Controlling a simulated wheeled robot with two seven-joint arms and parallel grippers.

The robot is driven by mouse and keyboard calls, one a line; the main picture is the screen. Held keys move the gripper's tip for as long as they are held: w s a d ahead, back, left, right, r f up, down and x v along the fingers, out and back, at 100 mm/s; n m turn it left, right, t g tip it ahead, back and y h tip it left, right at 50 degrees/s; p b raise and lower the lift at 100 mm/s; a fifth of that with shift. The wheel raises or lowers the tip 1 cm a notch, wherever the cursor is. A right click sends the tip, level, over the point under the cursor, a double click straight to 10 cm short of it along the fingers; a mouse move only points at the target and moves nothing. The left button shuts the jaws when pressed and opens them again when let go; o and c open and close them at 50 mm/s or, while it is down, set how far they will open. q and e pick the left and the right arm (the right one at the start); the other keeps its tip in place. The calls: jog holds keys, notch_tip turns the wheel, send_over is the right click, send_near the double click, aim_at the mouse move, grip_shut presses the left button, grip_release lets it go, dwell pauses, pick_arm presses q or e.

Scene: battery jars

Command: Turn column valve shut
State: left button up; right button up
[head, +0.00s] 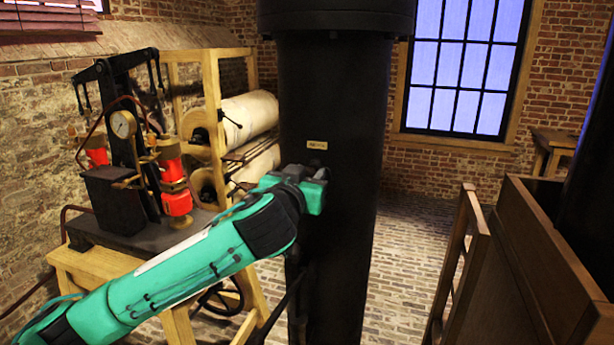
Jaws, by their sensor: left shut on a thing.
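A tall black column (335,110) stands in the middle of the view, with a small brass plate (317,145) on its face. My left gripper (316,184) is at the column just below this plate. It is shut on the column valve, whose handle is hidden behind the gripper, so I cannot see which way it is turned. My right gripper is out of view.
A wooden bench (105,262) at left carries a pump with a gauge (123,124) and red parts. White rolls (250,115) sit in a wooden frame behind. A dark wooden box (545,260) stands at right. Brick floor (405,265) is clear between column and box.

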pick_arm(q)
jog(key=m, duration=0.2)
jog(key=shift+f+m, duration=0.1)
jog(key=shift+m, duration=0.3)
jog(key=m+p, duration=0.1)
jog(key=m, duration=0.4)
jog(key=shift+d, duration=0.1)
jog(key=m+p, duration=0.2)
jog(key=m, duration=0.3)
jog(key=shift+m, duration=0.4)
jog(key=shift+f+m+p, duration=0.1)
jog(key=shift+m+p, duration=0.75)
jog(key=shift+m, duration=0.95)
jog(key=shift+s, duration=0.1)
jog(key=o, duration=0.9)
jog(key=shift+d, duration=0.1)
jog(key=shift+o, duration=0.2)
